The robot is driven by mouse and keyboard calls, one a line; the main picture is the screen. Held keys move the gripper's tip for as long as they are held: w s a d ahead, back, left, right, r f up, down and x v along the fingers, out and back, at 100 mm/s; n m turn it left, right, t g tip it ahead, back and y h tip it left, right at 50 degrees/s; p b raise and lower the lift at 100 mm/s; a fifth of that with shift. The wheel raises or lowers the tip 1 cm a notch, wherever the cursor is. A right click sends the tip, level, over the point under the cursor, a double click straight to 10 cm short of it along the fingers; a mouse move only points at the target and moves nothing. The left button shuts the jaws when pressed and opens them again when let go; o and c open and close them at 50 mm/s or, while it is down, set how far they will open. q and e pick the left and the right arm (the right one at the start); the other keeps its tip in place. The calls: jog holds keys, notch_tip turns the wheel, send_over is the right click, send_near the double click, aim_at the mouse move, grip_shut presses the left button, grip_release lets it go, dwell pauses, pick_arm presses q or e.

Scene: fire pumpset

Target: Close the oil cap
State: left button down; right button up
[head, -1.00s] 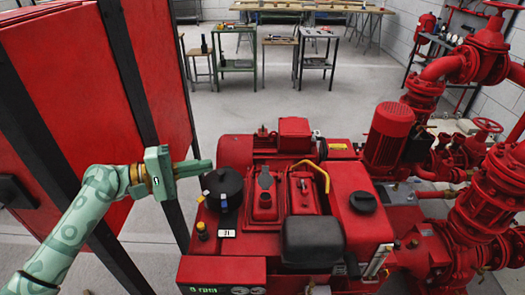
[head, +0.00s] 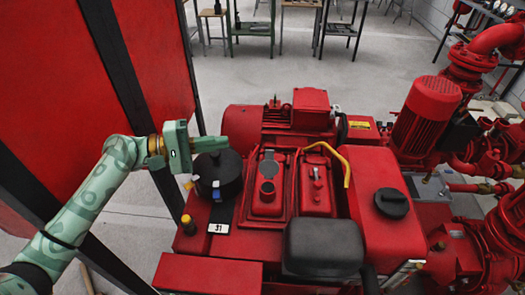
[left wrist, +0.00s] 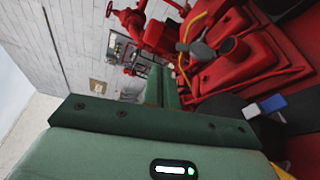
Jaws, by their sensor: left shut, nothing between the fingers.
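The red engine (head: 335,185) stands in front of me. On its left red cover is a short round filler neck (head: 267,189), with a dark opening in the left wrist view (left wrist: 230,46). A grey round flap, which looks like the oil cap (head: 259,162), stands tipped back behind the neck, apart from its mouth; it also shows in the left wrist view (left wrist: 201,50). My left gripper (head: 226,144) is shut and empty, left of the cap and above the black canister. Its green fingers (left wrist: 170,90) point toward the engine. My right gripper is not in view.
A black canister (head: 219,178) stands just below my left gripper. A yellow bent handle (head: 340,158) and a black box (head: 323,246) sit right of the cap. The red tank with a black lid (head: 391,203) is farther right. A red cabinet (head: 150,60) stands at left.

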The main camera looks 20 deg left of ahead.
aim_at(269, 163)
pick_arm(q)
notch_tip(269, 163, down, 3)
jog(key=shift+w+f+b, duration=0.15)
jog(key=shift+f+b, duration=0.05)
jog(key=shift+b, duration=0.6)
jog(key=shift+d+f, duration=0.15)
jog(key=b+x, duration=0.1)
jog(key=x, duration=0.8)
jog(key=shift+w+d, duration=0.25)
jog(key=shift+d, duration=0.05)
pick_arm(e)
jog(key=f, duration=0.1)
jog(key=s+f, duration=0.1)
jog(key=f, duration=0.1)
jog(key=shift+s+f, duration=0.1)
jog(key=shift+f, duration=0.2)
pick_arm(q)
jog(key=shift+s+d, duration=0.1)
